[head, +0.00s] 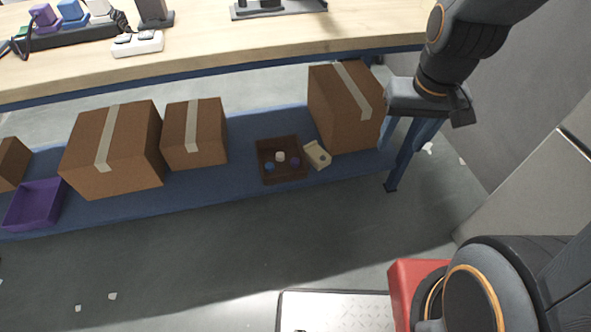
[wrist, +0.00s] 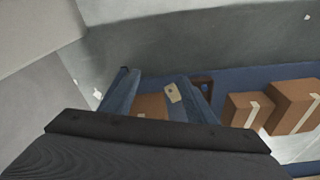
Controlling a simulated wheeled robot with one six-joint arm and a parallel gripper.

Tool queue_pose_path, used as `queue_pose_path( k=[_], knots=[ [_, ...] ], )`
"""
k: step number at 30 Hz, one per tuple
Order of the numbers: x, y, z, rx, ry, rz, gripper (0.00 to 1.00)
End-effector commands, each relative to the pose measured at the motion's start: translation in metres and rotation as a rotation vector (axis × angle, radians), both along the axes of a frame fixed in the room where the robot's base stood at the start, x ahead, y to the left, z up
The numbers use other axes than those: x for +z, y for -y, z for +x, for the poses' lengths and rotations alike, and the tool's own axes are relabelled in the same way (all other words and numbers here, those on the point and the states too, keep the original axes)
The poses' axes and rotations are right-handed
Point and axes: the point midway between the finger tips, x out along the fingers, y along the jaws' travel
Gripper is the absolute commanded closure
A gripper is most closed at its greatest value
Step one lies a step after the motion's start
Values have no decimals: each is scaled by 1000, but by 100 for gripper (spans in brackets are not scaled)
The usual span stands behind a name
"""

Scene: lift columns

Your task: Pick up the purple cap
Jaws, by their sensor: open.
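The purple cap (head: 295,161) is a small dark purple piece in the right part of an open brown tray (head: 262,148), in the head view. A white cap (head: 280,156) and a blue cap (head: 269,167) lie in the same tray. The tray stands on the blue lower shelf. My gripper (head: 428,99) is at the upper right of the head view, near the bench's right end, up and right of the tray. It is open and apart from the caps. The wrist view shows part of the tray (wrist: 208,83); I cannot make out the purple cap there.
More boxes (head: 193,133) and a purple bin (head: 33,206) stand to the left. The wooden bench top (head: 200,58) overhangs the shelf (head: 235,170).

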Motion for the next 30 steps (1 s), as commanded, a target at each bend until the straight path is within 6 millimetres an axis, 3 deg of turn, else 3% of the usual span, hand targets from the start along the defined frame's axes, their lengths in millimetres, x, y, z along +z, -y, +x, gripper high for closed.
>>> queue_pose_path(
  k=[1,3,20,30],
  knots=[
    [-23,0,7,0,2,0,50],
    [-40,0,13,0,6,0,50],
    [-179,-1,63,-10,32,2,50],
    [-260,-8,108,-70,35,17,50]
  ],
)
